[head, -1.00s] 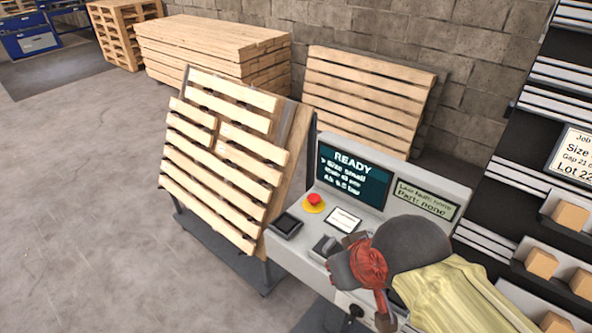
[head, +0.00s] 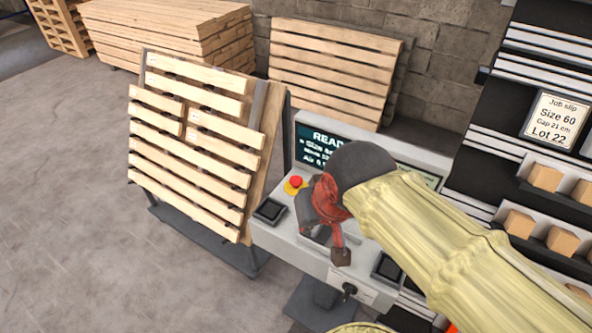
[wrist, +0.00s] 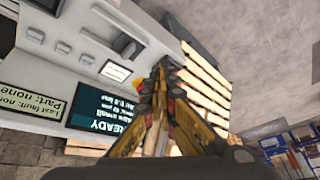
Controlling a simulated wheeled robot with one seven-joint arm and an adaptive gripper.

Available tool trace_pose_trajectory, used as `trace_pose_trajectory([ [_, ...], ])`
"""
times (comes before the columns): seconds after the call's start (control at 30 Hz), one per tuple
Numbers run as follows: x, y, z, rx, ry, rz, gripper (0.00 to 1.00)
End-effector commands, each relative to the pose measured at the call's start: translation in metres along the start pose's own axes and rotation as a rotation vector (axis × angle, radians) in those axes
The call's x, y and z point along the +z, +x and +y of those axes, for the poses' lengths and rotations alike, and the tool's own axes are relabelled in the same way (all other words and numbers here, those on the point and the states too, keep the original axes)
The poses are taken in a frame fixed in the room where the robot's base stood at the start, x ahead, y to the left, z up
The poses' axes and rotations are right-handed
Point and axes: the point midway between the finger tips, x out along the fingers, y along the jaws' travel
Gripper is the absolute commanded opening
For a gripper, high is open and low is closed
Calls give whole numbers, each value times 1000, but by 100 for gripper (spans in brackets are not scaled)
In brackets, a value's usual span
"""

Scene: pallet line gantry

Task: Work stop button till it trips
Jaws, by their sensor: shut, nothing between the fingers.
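The stop button (head: 296,182) is a red mushroom head on a yellow base, at the left of the grey console top, below the screen.
A dark square pad (head: 269,211) sits on the console left of my wrist. A slatted pallet (head: 190,150) leans on a stand left of the console. A rack with small boxes (head: 545,177) and a job slip (head: 553,120) stands at the right. Open floor lies at the left.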

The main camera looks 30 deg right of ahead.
Motion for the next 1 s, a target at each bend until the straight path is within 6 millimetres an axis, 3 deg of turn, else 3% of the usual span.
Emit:
trace_pose_trajectory([
  [0.03,-18,-4,-1,9,83,-20,0],
  [0.2,-74,-1,0,49,425,-79,0],
  [0.47,-153,26,8,144,954,-145,0],
  [0.7,-213,72,24,264,1437,-175,0],
  [1.0,-260,145,52,449,2001,-158,0],
])
